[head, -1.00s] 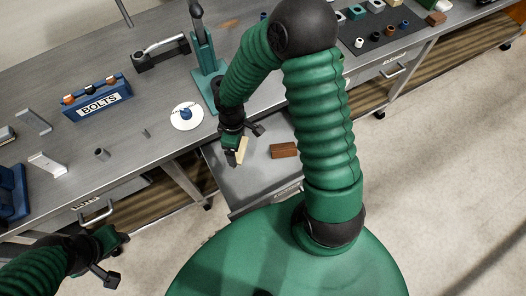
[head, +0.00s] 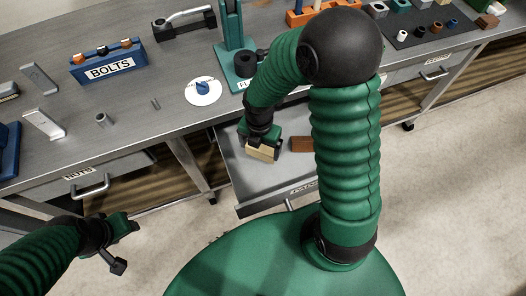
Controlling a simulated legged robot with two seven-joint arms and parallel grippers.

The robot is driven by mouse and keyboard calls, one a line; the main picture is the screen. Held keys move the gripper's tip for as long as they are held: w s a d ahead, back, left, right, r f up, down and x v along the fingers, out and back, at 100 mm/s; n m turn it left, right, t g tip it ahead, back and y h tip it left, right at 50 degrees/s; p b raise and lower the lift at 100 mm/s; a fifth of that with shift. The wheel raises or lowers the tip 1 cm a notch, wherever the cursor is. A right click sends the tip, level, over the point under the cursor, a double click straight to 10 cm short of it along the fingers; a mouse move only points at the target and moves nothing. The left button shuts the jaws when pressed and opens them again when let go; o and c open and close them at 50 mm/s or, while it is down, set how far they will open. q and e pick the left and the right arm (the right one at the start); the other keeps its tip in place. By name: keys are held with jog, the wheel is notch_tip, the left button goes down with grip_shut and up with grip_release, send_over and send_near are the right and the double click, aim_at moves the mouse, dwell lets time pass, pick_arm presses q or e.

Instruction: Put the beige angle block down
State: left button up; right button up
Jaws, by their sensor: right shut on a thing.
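The beige angle block (head: 262,153) is in my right gripper (head: 262,146), which is shut on it. The gripper points down over the open drawer (head: 245,185) below the bench top. I cannot tell whether the block touches the drawer floor. My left gripper (head: 124,245) is at the lower left, off the bench and empty, with its fingers spread apart.
A brown block (head: 301,144) lies in the drawer just right of the beige block. The bench top above holds a white disc with a blue knob (head: 203,90), a teal stand (head: 236,60) and a blue BOLTS rack (head: 108,63). The drawer's left floor is clear.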

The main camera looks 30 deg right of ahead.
aim_at(258, 153)
jog(key=f, duration=0.3)
jog(key=shift+a+f+b, duration=0.1)
jog(key=shift+a+b, duration=0.2)
jog(key=shift+a, duration=0.1)
jog(key=shift+d, duration=0.2)
jog(key=o, duration=1.4)
jog(key=shift+d+f, duration=0.1)
jog(key=shift+o, duration=0.7)
jog(key=shift+s+d, duration=0.1)
jog(key=shift+r, duration=0.2)
notch_tip(258, 153, up, 11)
jog(key=p, duration=0.3)
jog(key=shift+r, duration=0.3)
pick_arm(q)
jog(key=shift+a+r, duration=0.25)
jog(key=shift+r, duration=0.85)
pick_arm(e)
jog(key=s+a+m+t, duration=0.1)
jog(key=m, duration=0.7)
jog(key=s+a+r+m, duration=0.1)
jog(key=m, duration=0.7)
jog(key=s+a+m+t, duration=0.1)
jog(key=a+m, duration=0.1)
jog(key=m, duration=0.6)
jog(key=shift+s+r+t, duration=0.15)
jog(key=shift+s+t, duration=0.05)
jog(key=shift+t, duration=0.1)
